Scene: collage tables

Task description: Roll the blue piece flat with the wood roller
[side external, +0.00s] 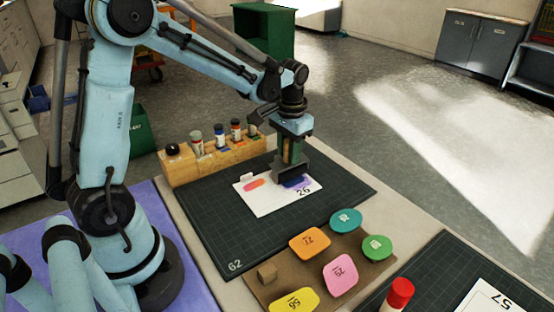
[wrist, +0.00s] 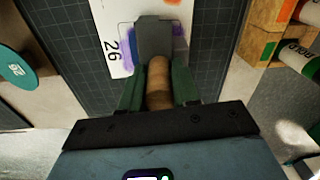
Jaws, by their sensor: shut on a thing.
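My gripper (side external: 291,158) is shut on the wood roller's handle; the wrist view shows the brown handle (wrist: 158,82) between the green fingers (wrist: 159,90). The roller's grey head (wrist: 160,38) is low over the white card marked 26 (side external: 275,203). A dark blue piece (side external: 296,183) shows just beneath the head in the side view, on a purple patch of the card. The head hides most of the piece in the wrist view. I cannot tell whether the head presses on it. An orange-red piece (side external: 255,184) lies on the card's left part.
The card lies on a dark gridded mat (side external: 225,225). A wooden rack (side external: 215,155) with several bottles stands along its back left edge. Several numbered coloured pieces lie on a brown board (side external: 310,255) in front. A red-capped bottle (side external: 400,290) and another mat (side external: 435,270) are at front right.

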